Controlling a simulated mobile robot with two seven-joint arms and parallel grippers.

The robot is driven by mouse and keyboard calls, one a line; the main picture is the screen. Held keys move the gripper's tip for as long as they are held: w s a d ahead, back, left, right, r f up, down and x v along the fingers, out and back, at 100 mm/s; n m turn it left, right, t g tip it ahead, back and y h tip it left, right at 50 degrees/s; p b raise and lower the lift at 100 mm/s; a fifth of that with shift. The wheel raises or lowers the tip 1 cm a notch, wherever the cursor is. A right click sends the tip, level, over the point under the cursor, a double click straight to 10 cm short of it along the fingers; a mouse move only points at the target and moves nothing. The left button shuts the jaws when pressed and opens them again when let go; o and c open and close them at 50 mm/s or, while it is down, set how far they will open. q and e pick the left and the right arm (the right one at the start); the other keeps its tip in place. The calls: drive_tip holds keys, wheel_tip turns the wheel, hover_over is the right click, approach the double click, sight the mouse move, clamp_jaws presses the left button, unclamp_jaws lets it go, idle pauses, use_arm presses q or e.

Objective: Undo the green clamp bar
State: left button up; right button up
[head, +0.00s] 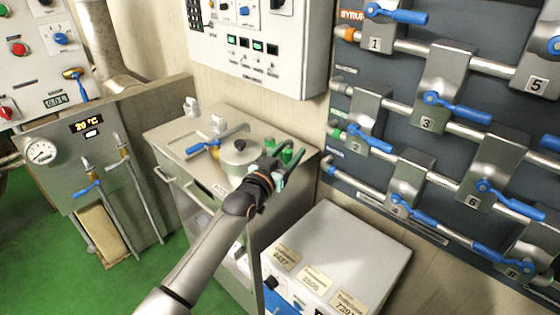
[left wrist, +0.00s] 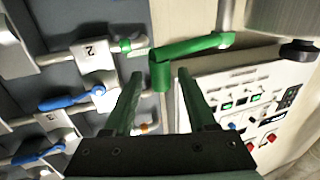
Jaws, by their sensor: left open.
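The green clamp bar (left wrist: 195,46) shows in the left wrist view as a horizontal arm with a thicker upright end piece. In the head view, its green parts (head: 286,155) show beside the grey lidded kettle (head: 238,158) on the steel cabinet, partly hidden by my gripper. My left gripper (head: 284,166) is at the bar's right side there. In the left wrist view, my left gripper (left wrist: 160,76) is open, with the bar's end piece showing between its fingertips. I cannot tell whether they touch. My right gripper is in neither view.
A wall of pipes with blue-handled valves (head: 455,107) stands close on the right. A control panel (head: 255,45) hangs behind the kettle. A white-topped box (head: 335,245) stands at the cabinet's right. Green floor (head: 60,265) is clear at lower left.

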use_arm(q)
drive_tip(key=v, duration=1.2)
drive_tip(key=shift+s+p, duration=0.15)
drive_tip(key=shift+p, duration=0.25)
